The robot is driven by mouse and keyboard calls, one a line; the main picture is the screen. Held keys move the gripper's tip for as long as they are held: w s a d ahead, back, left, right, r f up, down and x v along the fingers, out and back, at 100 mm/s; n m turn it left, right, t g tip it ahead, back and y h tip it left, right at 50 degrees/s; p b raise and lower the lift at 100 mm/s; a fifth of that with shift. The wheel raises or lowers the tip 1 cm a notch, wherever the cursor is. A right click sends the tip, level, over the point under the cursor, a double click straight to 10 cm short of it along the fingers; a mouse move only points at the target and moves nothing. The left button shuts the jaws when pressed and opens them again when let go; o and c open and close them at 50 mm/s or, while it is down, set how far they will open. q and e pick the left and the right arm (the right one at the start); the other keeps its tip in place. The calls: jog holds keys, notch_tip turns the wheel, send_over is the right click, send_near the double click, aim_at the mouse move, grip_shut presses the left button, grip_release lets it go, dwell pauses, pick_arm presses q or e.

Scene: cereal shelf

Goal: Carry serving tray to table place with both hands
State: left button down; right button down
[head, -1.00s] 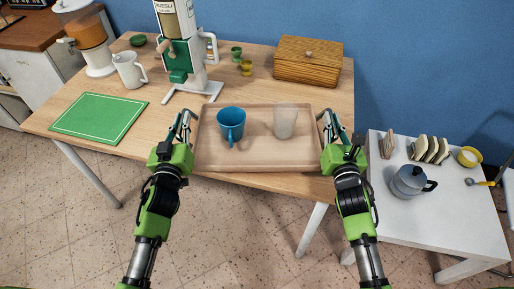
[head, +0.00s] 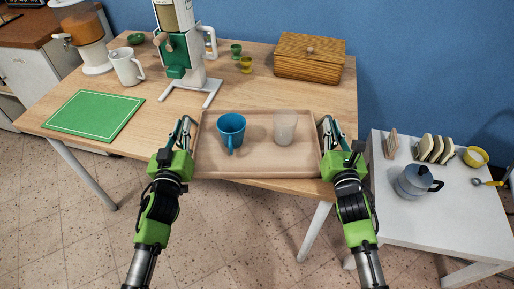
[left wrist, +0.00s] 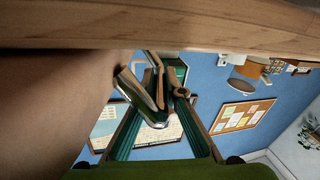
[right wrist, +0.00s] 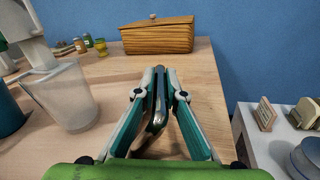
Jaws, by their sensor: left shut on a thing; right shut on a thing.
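The light wooden serving tray (head: 258,166) is at the front part of the wooden table, level in the head view. I cannot tell whether it rests on the table or hangs just above it. A blue mug (head: 231,128) and a frosted clear cup (head: 285,126) stand upright on it. My left gripper (head: 186,124) is shut on the tray's left side; its fingers show in the left wrist view (left wrist: 155,85). My right gripper (head: 328,124) is shut on the tray's right side, its fingers also in the right wrist view (right wrist: 158,85).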

pick_arm(q)
jog(key=c, duration=2.1)
grip_release()
pick_arm(e)
jog(key=c, duration=2.1)
grip_release()
jog(key=shift+s, duration=0.15)
jog(key=s, duration=1.2)
pick_arm(q)
jog(key=s, duration=1.2)
pick_arm(e)
jog(key=shift+w, duration=0.1)
pick_arm(q)
jog(key=shift+s, duration=0.1)
pick_arm(e)
jog(key=shift+f, duration=0.1)
